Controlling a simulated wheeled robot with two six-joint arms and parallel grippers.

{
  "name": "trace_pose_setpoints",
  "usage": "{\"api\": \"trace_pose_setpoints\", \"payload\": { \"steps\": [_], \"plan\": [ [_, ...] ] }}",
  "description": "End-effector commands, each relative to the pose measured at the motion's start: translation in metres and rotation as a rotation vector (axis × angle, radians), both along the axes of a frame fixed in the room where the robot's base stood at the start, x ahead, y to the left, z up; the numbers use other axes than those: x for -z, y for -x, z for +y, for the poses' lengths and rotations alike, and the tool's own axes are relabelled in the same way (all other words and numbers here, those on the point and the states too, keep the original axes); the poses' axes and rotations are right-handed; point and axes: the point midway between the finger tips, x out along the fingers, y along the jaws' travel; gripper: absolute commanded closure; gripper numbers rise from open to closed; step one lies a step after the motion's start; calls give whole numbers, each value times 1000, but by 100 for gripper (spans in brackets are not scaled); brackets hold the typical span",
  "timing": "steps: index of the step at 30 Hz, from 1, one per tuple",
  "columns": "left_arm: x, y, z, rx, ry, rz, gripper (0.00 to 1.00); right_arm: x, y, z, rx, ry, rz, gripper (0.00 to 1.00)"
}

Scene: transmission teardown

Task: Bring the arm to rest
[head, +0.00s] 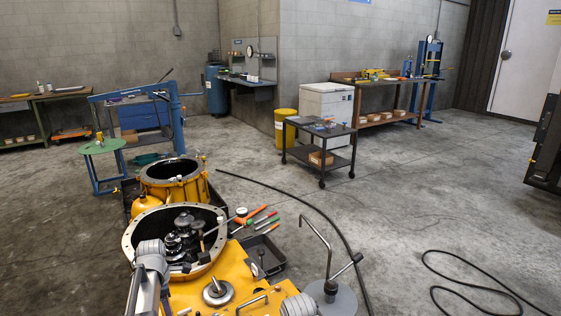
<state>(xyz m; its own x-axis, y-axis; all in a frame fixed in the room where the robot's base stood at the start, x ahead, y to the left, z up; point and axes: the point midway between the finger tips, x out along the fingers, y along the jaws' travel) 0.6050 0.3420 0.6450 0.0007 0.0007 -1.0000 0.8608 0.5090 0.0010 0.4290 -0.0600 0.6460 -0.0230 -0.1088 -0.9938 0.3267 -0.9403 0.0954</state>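My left arm comes in at the lower left, over the near rim of the open yellow transmission housing (127,243). Dark parts at its end, which look like my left gripper (190,265), are over the housing opening near the gears (182,222). They are too small and cluttered to show whether the fingers are open or hold anything. A grey joint of my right arm shows at the bottom edge, right of the yellow housing top. My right gripper is out of the picture.
A second yellow housing (174,184) stands behind. Hand tools (262,218) and a dark tray (263,256) lie to the right. A grey round-based stand (343,302) with a bent rod is at the bottom. A black cart (322,146) stands farther back. Open floor with a black hose (478,278) lies right.

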Motion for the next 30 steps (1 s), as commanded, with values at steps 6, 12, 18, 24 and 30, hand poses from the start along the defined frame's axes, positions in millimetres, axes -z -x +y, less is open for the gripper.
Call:
{"api": "trace_pose_setpoints", "payload": {
  "steps": [6, 12, 18, 24, 30],
  "plan": [
    [8, 7, -25, 150, -4, 5, 54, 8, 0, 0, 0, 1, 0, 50],
    [17, 15, -54, 337, -10, 13, 54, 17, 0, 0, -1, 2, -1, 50],
    [31, 32, -98, 641, -20, 26, 54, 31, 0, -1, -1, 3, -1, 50],
    [53, 67, -162, 1124, -29, 51, 54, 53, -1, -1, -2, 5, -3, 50],
    [74, 111, -221, 1684, -36, 89, 54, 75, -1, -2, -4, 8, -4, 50]
  ]
}}
